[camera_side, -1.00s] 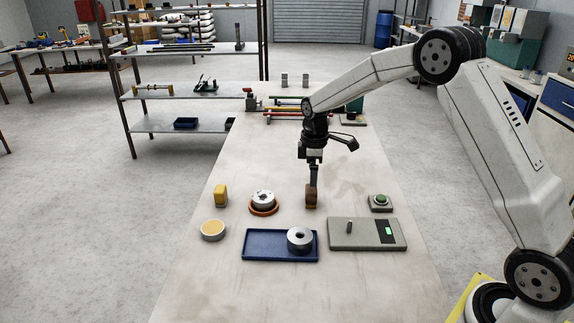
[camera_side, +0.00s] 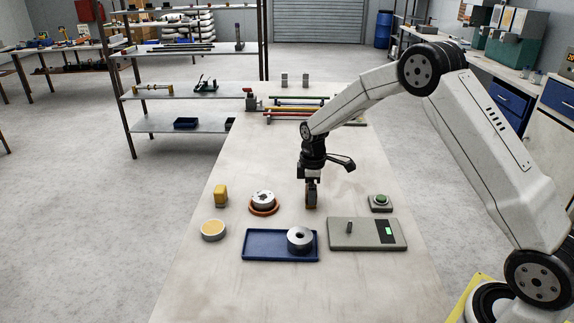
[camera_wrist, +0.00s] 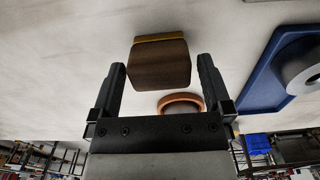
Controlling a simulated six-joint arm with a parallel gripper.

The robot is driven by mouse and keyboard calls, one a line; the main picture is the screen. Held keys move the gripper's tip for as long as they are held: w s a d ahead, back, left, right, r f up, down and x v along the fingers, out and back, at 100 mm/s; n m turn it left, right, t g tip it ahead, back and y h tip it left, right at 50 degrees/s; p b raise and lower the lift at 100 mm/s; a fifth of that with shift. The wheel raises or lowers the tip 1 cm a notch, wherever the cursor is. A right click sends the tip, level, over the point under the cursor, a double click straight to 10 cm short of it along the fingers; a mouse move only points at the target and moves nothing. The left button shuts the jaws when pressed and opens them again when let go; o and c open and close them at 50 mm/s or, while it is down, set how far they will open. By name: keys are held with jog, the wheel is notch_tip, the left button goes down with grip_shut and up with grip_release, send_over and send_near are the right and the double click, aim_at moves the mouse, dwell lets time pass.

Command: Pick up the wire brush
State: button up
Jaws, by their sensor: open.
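The wire brush is a brown wooden block with a yellow-tan band at one end. In the wrist view the brush (camera_wrist: 160,64) sits between the two fingers of my gripper (camera_wrist: 160,72), with a gap visible on both sides. The gripper is open. In the side view my gripper (camera_side: 311,192) points down over the brush in the middle of the table and hides most of it. Only a little of the brush (camera_side: 311,207) shows at the bottom, at the table.
To the left stand a metal disc in an orange ring (camera_side: 263,209), a yellow block (camera_side: 220,196) and a round tin (camera_side: 212,230). In front are a blue tray (camera_side: 262,258) holding a steel ring (camera_side: 299,239) and a grey panel (camera_side: 350,243).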

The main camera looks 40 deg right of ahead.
jog(key=shift+f, duration=0.9)
jog(key=c, duration=1.2)
jog(key=shift+o, duration=0.2)
jog(key=shift+r, duration=0.15)
jog(key=shift+r, duration=0.45)
jog(key=s+a+r, duration=0.2)
jog(key=s+r, duration=0.9)
jog(key=s, duration=0.2)
jog(key=shift+s+r, duration=0.4)
